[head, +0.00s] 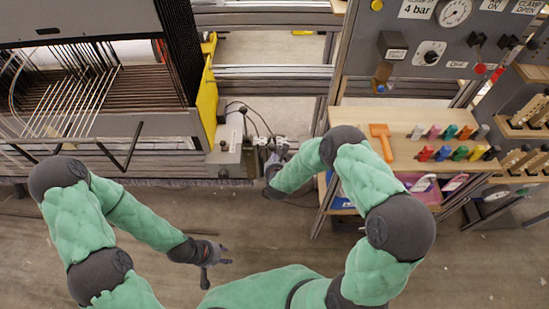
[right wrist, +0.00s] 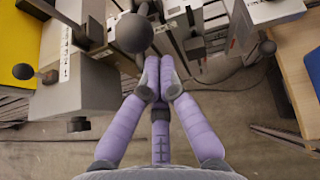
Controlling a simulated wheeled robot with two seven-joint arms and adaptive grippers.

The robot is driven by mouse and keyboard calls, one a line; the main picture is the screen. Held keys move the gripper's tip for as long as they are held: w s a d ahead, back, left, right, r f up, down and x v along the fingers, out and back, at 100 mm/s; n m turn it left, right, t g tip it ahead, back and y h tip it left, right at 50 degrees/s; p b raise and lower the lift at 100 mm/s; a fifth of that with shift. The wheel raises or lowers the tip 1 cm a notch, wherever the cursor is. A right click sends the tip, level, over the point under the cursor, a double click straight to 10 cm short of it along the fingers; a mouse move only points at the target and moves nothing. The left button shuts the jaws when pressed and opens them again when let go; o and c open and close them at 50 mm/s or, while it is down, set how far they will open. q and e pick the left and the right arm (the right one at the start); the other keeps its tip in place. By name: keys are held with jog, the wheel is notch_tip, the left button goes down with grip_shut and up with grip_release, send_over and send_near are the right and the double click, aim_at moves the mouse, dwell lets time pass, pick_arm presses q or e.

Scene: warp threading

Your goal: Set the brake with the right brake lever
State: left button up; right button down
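A lever with a large dark ball knob (right wrist: 131,33) stands on the grey machine end beside the yellow panel. It fits the right brake lever, and its knob also shows in the head view (head: 243,109). My right gripper (head: 277,150) is just right of this lever. In the right wrist view its purple fingers (right wrist: 159,65) come together with no object visible between them. The knob appears just left of and beyond the fingertips; I cannot tell whether they touch. My left gripper (head: 218,255) hangs over the floor, away from the machine, its finger opening unclear.
The yellow panel (head: 208,95) and loom threads are further left. A wooden shelf (head: 400,150) with colored tools stands right. Floor is clear in front.

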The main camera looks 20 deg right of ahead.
pick_arm(q)
jog(key=shift+r+p, duration=0.45)
jog(key=shift+r, duration=0.2)
pick_arm(e)
jog(key=shift+w+r+g, duration=0.15)
jog(key=shift+r+g, duration=0.25)
jog(key=shift+r, duration=0.05)
